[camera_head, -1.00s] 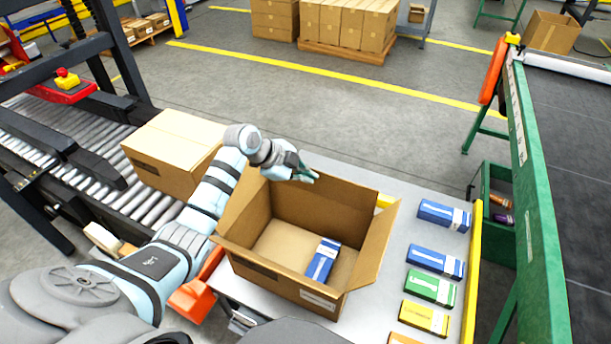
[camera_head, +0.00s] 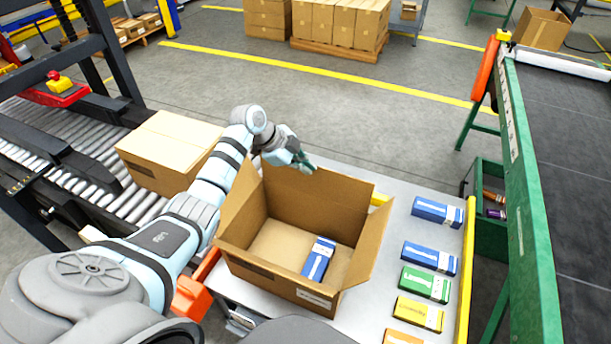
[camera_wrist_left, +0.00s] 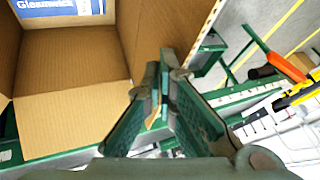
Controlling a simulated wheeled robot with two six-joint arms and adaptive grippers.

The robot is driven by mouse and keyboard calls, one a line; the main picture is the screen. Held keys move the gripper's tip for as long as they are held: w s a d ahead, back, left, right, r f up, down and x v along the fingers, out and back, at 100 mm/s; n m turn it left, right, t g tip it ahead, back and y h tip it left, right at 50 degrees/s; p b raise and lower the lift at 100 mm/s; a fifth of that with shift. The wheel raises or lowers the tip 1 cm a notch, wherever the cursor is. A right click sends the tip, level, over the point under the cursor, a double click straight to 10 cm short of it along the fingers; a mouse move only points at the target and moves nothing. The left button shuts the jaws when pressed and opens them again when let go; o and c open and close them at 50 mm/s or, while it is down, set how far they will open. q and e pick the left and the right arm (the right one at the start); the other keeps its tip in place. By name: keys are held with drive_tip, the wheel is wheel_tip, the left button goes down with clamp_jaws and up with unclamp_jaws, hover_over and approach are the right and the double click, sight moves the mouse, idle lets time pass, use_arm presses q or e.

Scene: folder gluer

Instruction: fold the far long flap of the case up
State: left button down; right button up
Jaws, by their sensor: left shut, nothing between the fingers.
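The open cardboard case (camera_head: 262,273) stands on the grey table. Its far long side (camera_head: 318,203) rises as a tall upright panel; I cannot make out the crease between wall and flap. A blue-and-white box (camera_head: 319,259) lies inside on the case floor, and its printed face shows in the left wrist view (camera_wrist_left: 60,8). My left gripper (camera_head: 307,165) is shut and empty at the top edge of the far panel, towards its left end. In the left wrist view its green fingers (camera_wrist_left: 160,80) meet close beside the cardboard; contact is unclear. My right gripper is not in view.
The case's right flap (camera_head: 366,236) leans outward. Several small boxes, such as a blue one (camera_head: 437,211) and a green one (camera_head: 425,284), lie right of it. A closed carton (camera_head: 165,150) sits on the roller conveyor at left. Open floor lies beyond the table.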

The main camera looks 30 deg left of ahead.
use_arm(q)
drive_tip(key=shift+w+a+f+b, duration=0.1)
drive_tip(key=shift+w+a+b, duration=0.05)
drive_tip(key=shift+w+b, duration=1.05)
drive_tip(key=shift+w+a+b, duration=0.15)
drive_tip(key=shift+w+b, duration=0.8)
drive_tip(key=shift+w, duration=0.3)
drive_tip(key=p+v, duration=0.6)
drive_tip(key=v, duration=0.5)
drive_tip(key=shift+d+r, duration=0.25)
drive_tip(key=shift+r, duration=0.4)
drive_tip(key=shift+s+r, duration=0.1)
drive_tip(key=shift+s, duration=0.05)
